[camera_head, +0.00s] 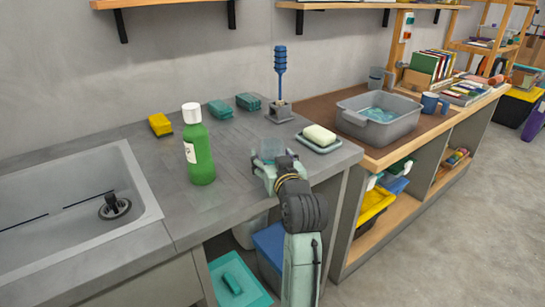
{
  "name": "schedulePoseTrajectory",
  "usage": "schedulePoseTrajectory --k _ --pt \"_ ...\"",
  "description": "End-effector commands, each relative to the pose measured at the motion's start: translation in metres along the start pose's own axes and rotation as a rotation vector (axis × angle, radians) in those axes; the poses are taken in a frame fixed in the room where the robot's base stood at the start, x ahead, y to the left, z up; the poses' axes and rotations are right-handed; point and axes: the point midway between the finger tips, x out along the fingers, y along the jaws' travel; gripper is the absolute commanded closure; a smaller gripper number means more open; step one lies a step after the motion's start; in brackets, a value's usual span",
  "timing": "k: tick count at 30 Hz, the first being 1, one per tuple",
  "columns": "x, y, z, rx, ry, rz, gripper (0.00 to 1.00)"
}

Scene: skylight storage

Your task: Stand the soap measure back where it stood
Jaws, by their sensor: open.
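A small translucent bluish cup, which looks like the soap measure (271,147), is upright at the front of the grey counter (225,150). My gripper (270,160) is open at the near side of the cup, with a fingertip to its left and one to its right. The gripper hides the cup's lower part and base. I cannot tell whether the fingers touch it. A green bottle with a white cap (198,152) stands upright to the left of the gripper.
A white soap bar (319,134) lies on a dish (321,145) close right of the gripper. A blue brush (280,75) stands in a holder behind. Sponges (160,124) lie near the wall. A sink (70,200) is left, a grey basin (380,128) right.

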Motion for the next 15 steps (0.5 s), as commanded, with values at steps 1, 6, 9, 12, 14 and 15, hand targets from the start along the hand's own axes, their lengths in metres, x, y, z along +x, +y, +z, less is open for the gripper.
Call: schedulePoseTrajectory --k 1,6,9,12,14,15 --pt "-0.003 0.0 0.0 0.0 0.001 0.001 0.35" --pt "-0.009 0.0 0.0 0.001 0.0 0.0 0.35" --pt "-0.013 0.0 0.0 0.0 0.0 0.0 0.35" --pt "-0.017 0.0 0.0 0.0 0.0 0.001 0.35" --pt "-0.02 0.0 0.0 0.0 -0.001 0.001 0.35" --pt "-0.021 0.0 0.0 0.0 -0.001 0.001 0.35"
